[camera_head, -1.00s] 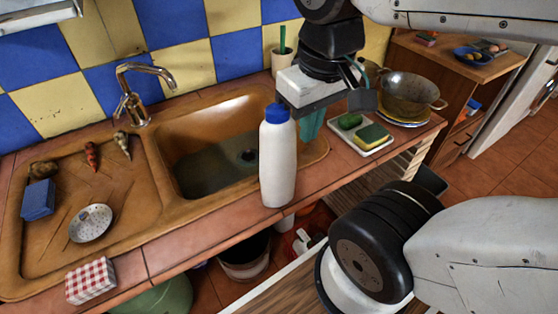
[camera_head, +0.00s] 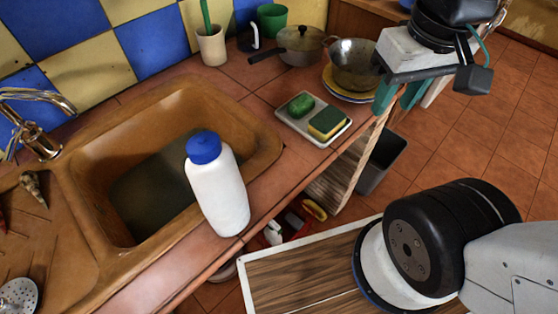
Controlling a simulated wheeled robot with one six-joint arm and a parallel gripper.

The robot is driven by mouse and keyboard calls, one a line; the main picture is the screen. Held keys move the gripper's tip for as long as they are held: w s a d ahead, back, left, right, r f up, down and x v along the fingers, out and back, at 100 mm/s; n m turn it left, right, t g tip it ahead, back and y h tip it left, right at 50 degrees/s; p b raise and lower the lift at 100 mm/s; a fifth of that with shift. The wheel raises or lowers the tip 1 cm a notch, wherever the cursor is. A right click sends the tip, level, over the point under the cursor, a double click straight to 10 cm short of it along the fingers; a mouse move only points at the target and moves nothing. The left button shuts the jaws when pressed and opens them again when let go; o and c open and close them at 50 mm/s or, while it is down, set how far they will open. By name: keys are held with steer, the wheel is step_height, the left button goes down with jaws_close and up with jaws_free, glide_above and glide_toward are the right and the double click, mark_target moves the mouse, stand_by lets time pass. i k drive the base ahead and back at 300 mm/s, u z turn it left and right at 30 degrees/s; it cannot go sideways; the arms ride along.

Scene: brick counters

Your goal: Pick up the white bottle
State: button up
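The white bottle (camera_head: 217,195) with a blue cap stands upright on the front rim of the counter, just right of the brown sink basin (camera_head: 262,150). It is in full view and nothing touches it. My gripper (camera_head: 400,96) is up at the right, beyond the counter's right end and well away from the bottle. Its two teal fingers point down with a gap between them, and nothing shows in the gap.
A tray (camera_head: 340,133) with a green soap and a sponge (camera_head: 328,123) lies right of the bottle. Behind are a pan (camera_head: 354,65) on plates, a lidded pot (camera_head: 300,45) and a cup (camera_head: 211,46). A grey bin (camera_head: 382,160) stands below the counter's end.

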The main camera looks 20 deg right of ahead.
mark_target(212, 170)
steer(key=z, duration=0.5)
steer(key=k, duration=1.3)
steer(key=z, duration=0.2)
